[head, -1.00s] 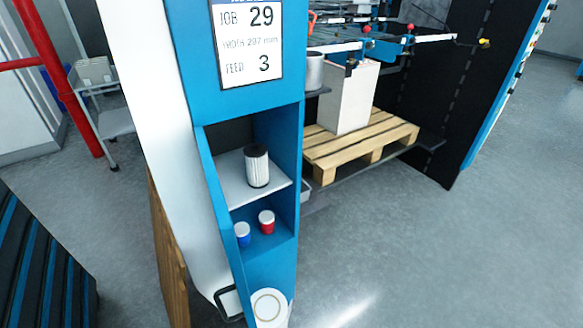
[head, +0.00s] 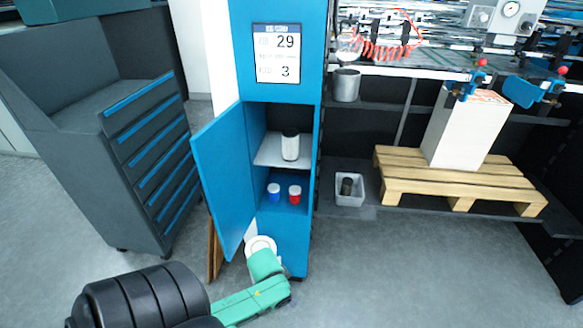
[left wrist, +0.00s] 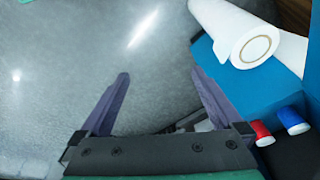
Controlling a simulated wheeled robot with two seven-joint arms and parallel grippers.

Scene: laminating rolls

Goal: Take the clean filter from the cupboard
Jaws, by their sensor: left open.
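The clean filter (head: 290,147), a white pleated cylinder with a dark top, stands upright on the upper shelf of the blue cupboard (head: 312,135). The cupboard door (head: 222,180) hangs open to the left. My left arm comes in low in the head view, its green wrist below and in front of the cupboard; its fingers cannot be made out there. In the left wrist view my left gripper (left wrist: 163,95) is open with nothing between its fingers. The filter is not seen in that view. My right gripper is in neither view.
A blue-capped (head: 273,192) and a red-capped pot (head: 295,194) stand on the lower shelf. A white roll (left wrist: 240,35) is by the cupboard's foot. A grey bin (head: 350,199) holding a dark cylinder sits right, beside a pallet (head: 450,190). A drawer cabinet (head: 150,150) stands left.

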